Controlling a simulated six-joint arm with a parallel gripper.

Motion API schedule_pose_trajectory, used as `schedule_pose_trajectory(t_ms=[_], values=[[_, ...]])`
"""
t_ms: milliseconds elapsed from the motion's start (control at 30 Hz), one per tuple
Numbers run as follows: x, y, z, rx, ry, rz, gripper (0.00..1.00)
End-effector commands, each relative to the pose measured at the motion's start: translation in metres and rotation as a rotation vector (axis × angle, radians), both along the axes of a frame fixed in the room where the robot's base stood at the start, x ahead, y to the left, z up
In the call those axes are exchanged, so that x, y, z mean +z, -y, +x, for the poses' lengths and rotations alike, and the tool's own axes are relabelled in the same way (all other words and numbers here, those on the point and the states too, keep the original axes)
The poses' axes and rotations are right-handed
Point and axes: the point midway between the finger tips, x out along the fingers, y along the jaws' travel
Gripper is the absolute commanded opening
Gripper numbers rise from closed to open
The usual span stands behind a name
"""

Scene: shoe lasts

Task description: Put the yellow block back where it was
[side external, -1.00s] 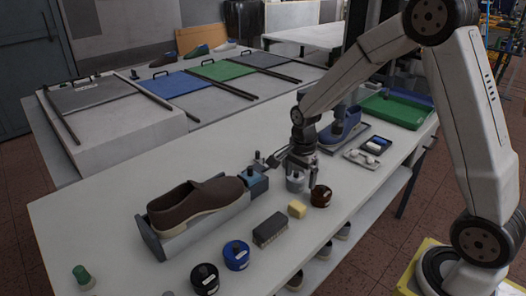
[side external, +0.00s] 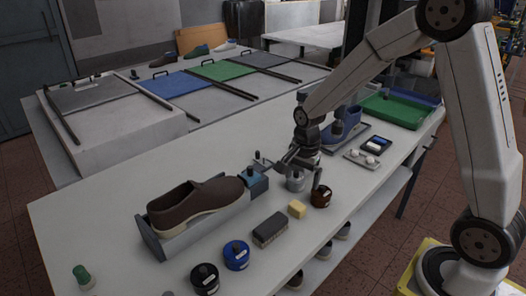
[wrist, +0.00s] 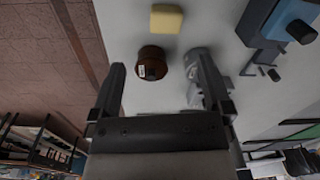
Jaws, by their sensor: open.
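The yellow block (side external: 297,209) lies on the table between the dark brush and a brown jar. In the wrist view the yellow block (wrist: 166,18) is at the top, beyond my fingertips. My gripper (side external: 300,177) is open and empty. It hangs above the table near the brown jar and a grey metal container, behind the block in the side view. In the wrist view my gripper (wrist: 166,82) has its fingers spread, with the brown jar showing between them.
The brown jar (side external: 321,196) and grey container (side external: 295,181) stand close to my fingers. The brush (side external: 270,230), a blue jar (side external: 236,255) and a black jar (side external: 205,279) stand along the front edge. A brown shoe (side external: 195,204) sits in a grey holder.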

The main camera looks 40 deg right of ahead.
Motion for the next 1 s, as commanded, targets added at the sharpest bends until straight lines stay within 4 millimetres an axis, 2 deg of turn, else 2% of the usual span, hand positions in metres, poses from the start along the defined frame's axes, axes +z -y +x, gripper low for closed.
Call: schedule_pose_trajectory(t_ms=[300, 700, 833, 1000], values=[[0.012, -0.024, -0.038, 0.498, 0.071, -0.038, 1.0], [0.018, -0.049, -0.092, 1.144, 0.148, -0.132, 1.0], [0.018, -0.053, -0.103, 1.28, 0.161, -0.159, 1.0], [0.018, -0.055, -0.11, 1.359, 0.167, -0.174, 1.0]])
